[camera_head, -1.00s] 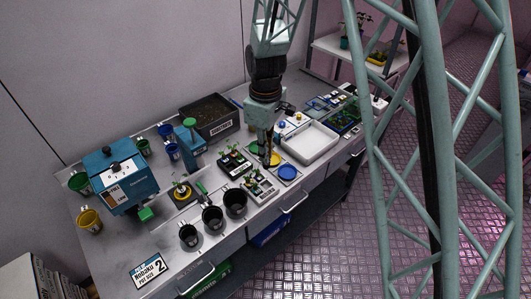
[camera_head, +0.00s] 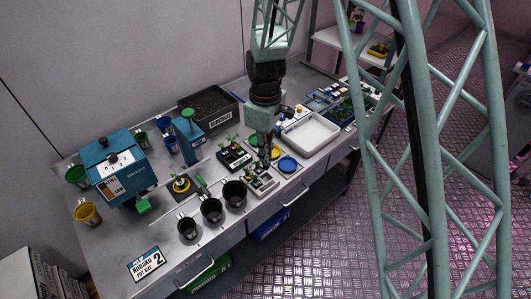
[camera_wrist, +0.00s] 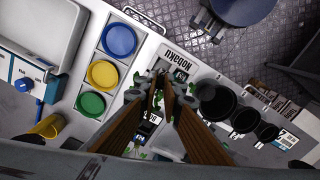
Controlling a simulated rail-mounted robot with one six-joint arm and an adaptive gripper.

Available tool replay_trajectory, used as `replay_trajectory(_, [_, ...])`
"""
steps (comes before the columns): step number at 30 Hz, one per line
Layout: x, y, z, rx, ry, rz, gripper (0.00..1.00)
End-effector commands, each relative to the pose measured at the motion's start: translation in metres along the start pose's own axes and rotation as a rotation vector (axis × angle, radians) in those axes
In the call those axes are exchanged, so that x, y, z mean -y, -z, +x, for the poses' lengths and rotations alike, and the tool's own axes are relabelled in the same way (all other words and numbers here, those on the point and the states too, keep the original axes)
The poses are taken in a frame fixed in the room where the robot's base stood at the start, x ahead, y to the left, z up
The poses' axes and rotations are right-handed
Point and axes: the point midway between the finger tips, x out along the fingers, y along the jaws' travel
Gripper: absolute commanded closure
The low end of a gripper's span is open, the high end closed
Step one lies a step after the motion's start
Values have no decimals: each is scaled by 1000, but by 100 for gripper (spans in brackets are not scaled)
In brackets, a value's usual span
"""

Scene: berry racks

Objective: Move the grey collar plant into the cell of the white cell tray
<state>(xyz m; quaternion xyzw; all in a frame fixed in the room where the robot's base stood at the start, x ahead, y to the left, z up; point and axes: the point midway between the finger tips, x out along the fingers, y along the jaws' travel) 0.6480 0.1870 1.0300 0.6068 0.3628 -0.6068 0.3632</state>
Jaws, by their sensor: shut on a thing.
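My gripper (camera_head: 264,158) points down over the white cell tray (camera_head: 268,187) at the front edge of the bench. In the wrist view my gripper (camera_wrist: 163,88) has its two brown fingers close together, shut on a small green plant (camera_wrist: 158,97), taken to be the grey collar plant. The fingers hide most of it, and its collar colour is not clear. The white cell tray also shows in the wrist view (camera_wrist: 172,62), just beyond the fingertips. Small plants stand in the tray. I cannot tell whether the held plant touches a cell.
A black cell tray (camera_head: 236,163) with seedlings stands just left. Several black pots (camera_head: 211,211) line the front edge. A blue disc (camera_head: 288,165) and a white basin (camera_head: 311,134) lie to the right. A dark substrate box (camera_head: 208,112) stands behind.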

Motion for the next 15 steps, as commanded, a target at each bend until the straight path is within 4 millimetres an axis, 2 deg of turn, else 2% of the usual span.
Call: replay_trajectory(15, [0, 0, 27, 0, 0, 0, 100])
